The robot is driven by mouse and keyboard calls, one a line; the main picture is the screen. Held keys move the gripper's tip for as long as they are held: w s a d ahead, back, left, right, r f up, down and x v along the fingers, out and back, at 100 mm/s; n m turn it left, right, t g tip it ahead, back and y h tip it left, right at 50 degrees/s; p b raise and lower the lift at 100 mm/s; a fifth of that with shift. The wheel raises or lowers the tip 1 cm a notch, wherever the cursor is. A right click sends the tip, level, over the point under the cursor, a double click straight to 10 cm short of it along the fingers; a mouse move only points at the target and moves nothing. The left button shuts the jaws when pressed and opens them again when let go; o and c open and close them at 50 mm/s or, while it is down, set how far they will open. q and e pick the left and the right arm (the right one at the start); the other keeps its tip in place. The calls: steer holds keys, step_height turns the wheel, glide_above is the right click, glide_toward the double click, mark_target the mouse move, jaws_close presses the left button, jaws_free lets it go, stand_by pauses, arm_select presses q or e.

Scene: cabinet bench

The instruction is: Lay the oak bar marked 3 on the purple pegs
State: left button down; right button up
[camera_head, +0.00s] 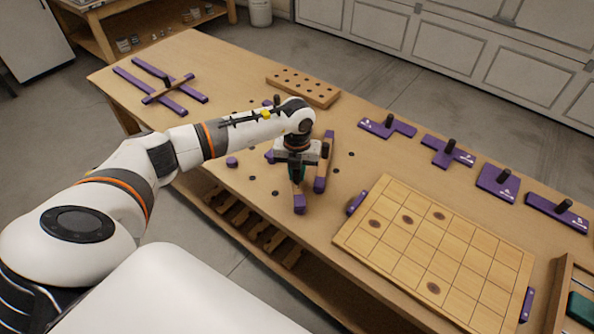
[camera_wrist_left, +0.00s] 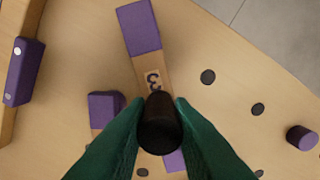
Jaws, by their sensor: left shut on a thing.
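The oak bar marked 3 (camera_wrist_left: 153,80) has purple ends and a black knob (camera_wrist_left: 160,122). In the wrist view the green fingers of my left gripper (camera_wrist_left: 159,135) are shut on that knob from both sides. In the head view the gripper (camera_head: 297,172) is over the bar, whose near purple end (camera_head: 300,204) shows below it; the rest is largely hidden. I cannot tell whether the bar touches the bench. A purple peg (camera_head: 232,162) stands left of the gripper; it also shows in the wrist view (camera_wrist_left: 301,138). Another purple piece (camera_head: 269,156) is partly hidden by my arm.
A second oak bar with purple ends (camera_head: 328,146) lies close to the gripper's right. A gridded board (camera_head: 460,235) is at front right, purple pieces with black knobs (camera_head: 447,152) behind it. A holed oak block (camera_head: 303,86) stands at the back. Purple rails (camera_head: 150,92) lie far left.

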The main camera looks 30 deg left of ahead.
arm_select(q)
steer(key=shift+f, duration=0.45)
steer(key=shift+f+b, duration=0.15)
steer(key=shift+b, duration=0.25)
stand_by(0.6)
steer(key=c, duration=0.8)
jaws_free()
steer(key=shift+r+p, duration=2.95)
steer(key=shift+r, duration=1.1)
